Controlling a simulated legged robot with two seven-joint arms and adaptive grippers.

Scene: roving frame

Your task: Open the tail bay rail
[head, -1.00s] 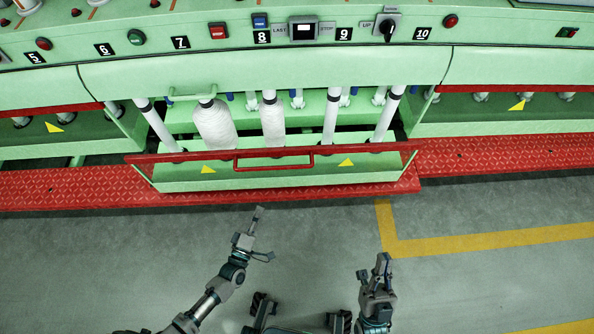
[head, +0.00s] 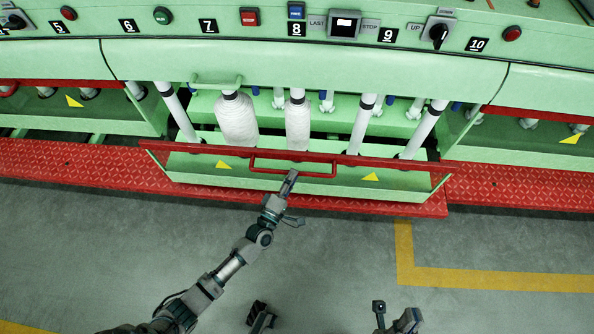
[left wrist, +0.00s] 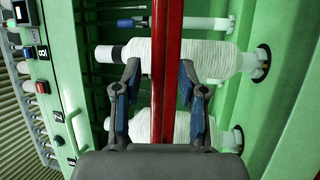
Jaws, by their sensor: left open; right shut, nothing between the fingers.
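The tail bay rail is a red bar (head: 395,161) along the top front of a green, tray-like bay that stands out from the machine. A red loop handle (head: 268,171) sits at its middle. My left gripper (head: 289,194) is open at the handle. In the left wrist view, red bars (left wrist: 167,60) run between the spread fingers of my left gripper (left wrist: 160,92), with gaps on both sides; contact is not clear. My right gripper (head: 396,317) is shut and empty, low at the picture's bottom edge and away from the rail.
White yarn bobbins (head: 237,120) and white tubes (head: 361,125) stand behind the rail. A red tread plate (head: 75,168) runs along the machine's foot. Numbered buttons and switches (head: 344,25) line the panel above. The grey floor (head: 340,255) in front is clear, with yellow lines.

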